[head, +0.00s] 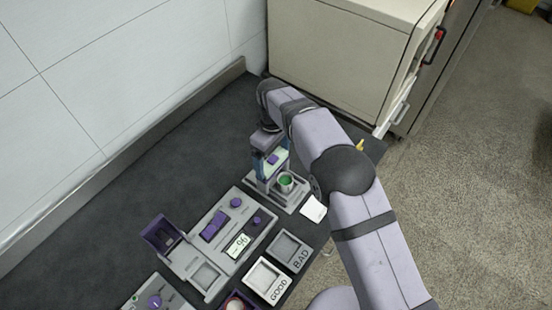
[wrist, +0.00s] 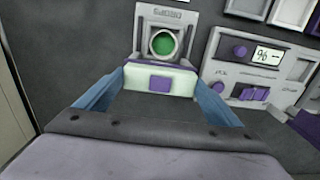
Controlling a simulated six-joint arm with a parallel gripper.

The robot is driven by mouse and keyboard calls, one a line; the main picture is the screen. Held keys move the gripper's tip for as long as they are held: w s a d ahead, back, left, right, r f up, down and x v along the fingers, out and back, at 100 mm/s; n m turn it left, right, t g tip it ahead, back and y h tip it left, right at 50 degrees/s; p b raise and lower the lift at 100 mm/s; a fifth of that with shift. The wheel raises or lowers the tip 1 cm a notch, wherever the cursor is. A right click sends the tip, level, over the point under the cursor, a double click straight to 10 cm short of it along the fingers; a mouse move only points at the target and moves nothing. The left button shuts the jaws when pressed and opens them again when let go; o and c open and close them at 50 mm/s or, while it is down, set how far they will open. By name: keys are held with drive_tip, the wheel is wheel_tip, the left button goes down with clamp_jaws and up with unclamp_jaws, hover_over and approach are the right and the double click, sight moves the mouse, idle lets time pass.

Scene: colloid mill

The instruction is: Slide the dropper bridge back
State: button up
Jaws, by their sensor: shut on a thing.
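The dropper bridge (head: 275,159) is a pale green bar with a purple block on it. It stands at the rear of a grey dropper base (head: 293,205). A cup with green contents (head: 286,181) sits on that base in front of the bridge. My gripper (head: 271,165) comes down over the bridge, with one blue finger at each end. In the wrist view the bridge (wrist: 160,78) lies between the two blue fingers of my gripper (wrist: 155,86), which is shut on it. The green cup (wrist: 162,42) shows just beyond the bridge, apart from the fingers.
A grey machine with purple knobs and a display (head: 238,244) stands left of the dropper base. BAD (head: 289,250) and GOOD (head: 268,280) trays lie in front. A white card (head: 313,208) lies beside the base. A beige cabinet (head: 345,55) stands behind. The dark bench at left is clear.

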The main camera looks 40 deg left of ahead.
drive_tip(key=o, duration=1.4)
drive_tip(key=shift+c, duration=0.2)
drive_tip(key=shift+r+b, duration=1.25)
drive_tip(key=shift+r, duration=2.5)
